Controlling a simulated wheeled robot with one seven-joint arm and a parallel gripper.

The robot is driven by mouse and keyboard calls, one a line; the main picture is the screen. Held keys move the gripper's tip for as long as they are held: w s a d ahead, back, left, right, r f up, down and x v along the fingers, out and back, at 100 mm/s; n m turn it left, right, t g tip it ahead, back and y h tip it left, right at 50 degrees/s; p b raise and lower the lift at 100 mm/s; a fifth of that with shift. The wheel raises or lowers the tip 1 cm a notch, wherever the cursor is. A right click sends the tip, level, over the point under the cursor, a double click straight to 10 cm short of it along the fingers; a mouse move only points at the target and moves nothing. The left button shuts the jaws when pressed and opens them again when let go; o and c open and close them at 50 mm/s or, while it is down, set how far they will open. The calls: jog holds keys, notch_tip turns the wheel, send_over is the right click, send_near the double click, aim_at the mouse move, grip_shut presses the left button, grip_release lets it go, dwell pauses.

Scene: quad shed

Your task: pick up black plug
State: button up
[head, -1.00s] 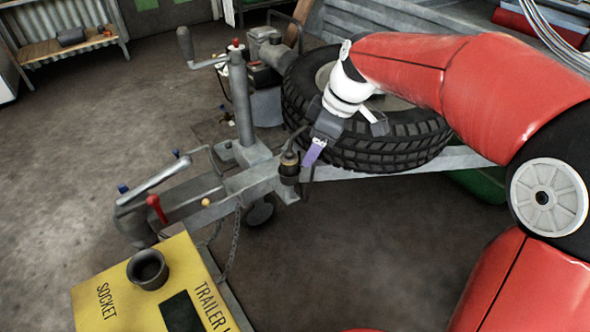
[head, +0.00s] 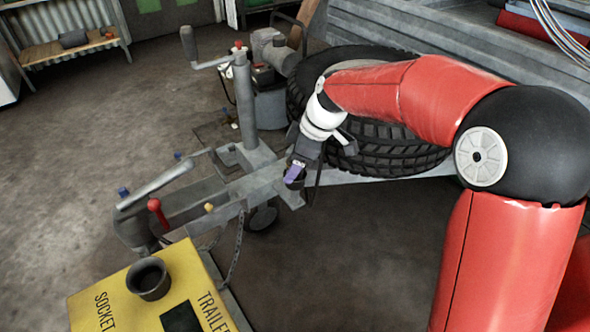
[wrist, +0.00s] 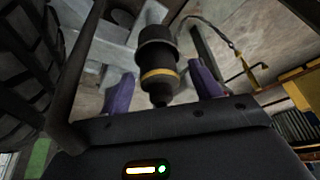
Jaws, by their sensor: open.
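The black plug (wrist: 158,58), a dark cylinder with a yellow band, shows in the wrist view between the two purple fingertips of my gripper (wrist: 162,92). Its narrow end points toward the gripper body. A gap shows between the plug and each finger, so the gripper is open around it. In the head view my gripper (head: 295,172) is beside the grey trailer drawbar, and it hides most of the plug there.
A yellow board (head: 125,300) with a black socket (head: 149,278) stands at the front left. The grey trailer drawbar (head: 235,190) runs close beside my gripper. A large tyre (head: 385,150) lies behind my arm. Bare floor (head: 345,270) lies at front right.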

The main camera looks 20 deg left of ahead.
jog(key=shift+c, duration=0.3)
jog(key=c, duration=1)
jog(key=shift+r, duration=0.15)
jog(key=shift+c, duration=0.2)
